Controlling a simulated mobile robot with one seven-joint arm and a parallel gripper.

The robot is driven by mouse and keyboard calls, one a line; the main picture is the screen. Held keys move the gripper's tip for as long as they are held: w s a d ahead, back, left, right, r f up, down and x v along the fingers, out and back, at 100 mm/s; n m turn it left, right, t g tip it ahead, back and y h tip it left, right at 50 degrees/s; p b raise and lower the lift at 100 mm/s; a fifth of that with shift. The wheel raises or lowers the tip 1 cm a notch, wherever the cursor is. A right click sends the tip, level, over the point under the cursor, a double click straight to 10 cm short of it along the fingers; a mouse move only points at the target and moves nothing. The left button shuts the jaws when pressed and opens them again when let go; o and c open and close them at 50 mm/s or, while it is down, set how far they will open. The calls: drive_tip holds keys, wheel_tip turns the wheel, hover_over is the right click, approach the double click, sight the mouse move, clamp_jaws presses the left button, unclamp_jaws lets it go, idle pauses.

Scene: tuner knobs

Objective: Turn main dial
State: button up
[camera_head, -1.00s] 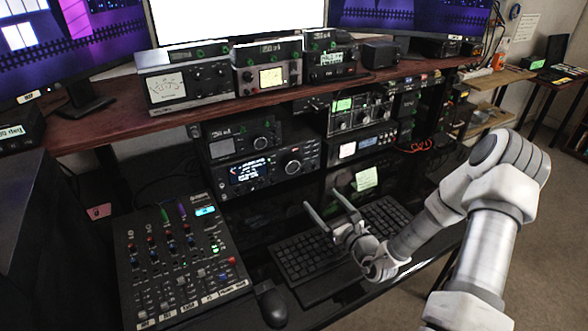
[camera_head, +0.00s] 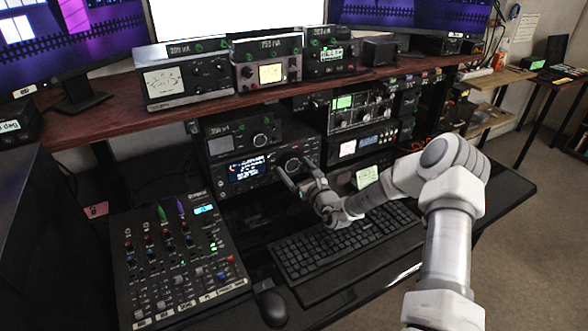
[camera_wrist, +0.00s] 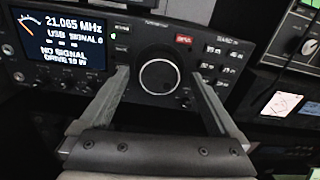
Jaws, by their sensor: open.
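The main dial (camera_wrist: 159,77) is a large round dark knob with a light ring, on the front of a black radio (camera_wrist: 125,25) in the wrist view. In the head view the dial (camera_head: 293,164) is at the right of the radio's lit display (camera_head: 246,170). My gripper (camera_head: 294,171) is open in front of the dial. In the wrist view its two fingers (camera_wrist: 159,72) point at the radio, one on each side of the dial. I cannot tell whether either finger touches it. The lit display (camera_wrist: 62,38) reads 21.065 MHz.
A smaller radio (camera_head: 242,134) stands on top of this one. A unit with a pale screen (camera_head: 362,146) stands to its right. A keyboard (camera_head: 345,240) lies below my arm, and a mixer (camera_head: 178,260) stands at left. The wooden shelf (camera_head: 215,108) runs above.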

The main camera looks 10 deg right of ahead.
drive_tip(key=shift+w+a, duration=0.15)
drive_tip(key=shift+w, duration=0.25)
drive_tip(key=shift+c, duration=0.2)
drive_tip(key=c, duration=1.3)
drive_tip(key=shift+c, duration=0.2)
drive_tip(key=m+p, duration=0.3)
drive_tip(key=shift+r+m, duration=0.15)
drive_tip(key=shift+m, duration=0.15)
drive_tip(key=shift+m+p, duration=1.05)
drive_tip(key=shift+m, duration=0.95)
drive_tip(key=shift+f, duration=0.2)
